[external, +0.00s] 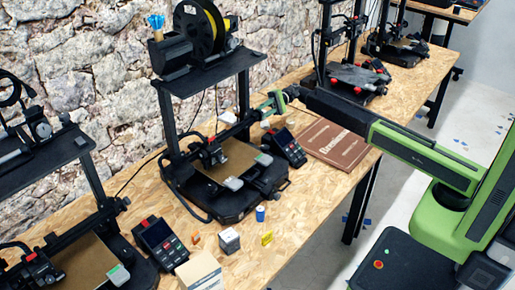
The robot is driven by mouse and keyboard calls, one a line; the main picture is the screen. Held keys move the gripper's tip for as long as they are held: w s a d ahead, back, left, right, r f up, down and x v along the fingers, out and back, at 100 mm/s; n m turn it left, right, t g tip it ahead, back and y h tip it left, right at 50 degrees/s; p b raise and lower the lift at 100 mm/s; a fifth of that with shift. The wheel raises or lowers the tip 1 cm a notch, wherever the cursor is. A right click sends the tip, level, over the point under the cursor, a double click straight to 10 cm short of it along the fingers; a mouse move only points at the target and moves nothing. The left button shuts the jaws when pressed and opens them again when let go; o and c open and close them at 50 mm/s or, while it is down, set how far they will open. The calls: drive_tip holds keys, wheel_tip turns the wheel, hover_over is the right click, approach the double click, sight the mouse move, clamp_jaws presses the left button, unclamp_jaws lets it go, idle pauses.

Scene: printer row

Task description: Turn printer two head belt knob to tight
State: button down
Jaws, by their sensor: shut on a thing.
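The middle printer (225,190) is a black open-frame machine with a brown bed and a spool on top. It is the one my arm reaches; I cannot read a number on it. My gripper (271,103), with green fingers, is at the right end of its head crossbar, just right of the right upright. It is shut on the small head belt knob there. The fingers hide the knob, so its turn position cannot be told.
A control screen (284,147) stands right of the bed, below my arm. Another printer (75,262) is at lower left.

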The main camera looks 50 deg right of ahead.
drive_tip(key=shift+m, duration=1.1)
drive_tip(key=c, duration=1.1)
unclamp_jaws()
drive_tip(key=d, duration=1.7)
drive_tip(key=shift+d, duration=0.2)
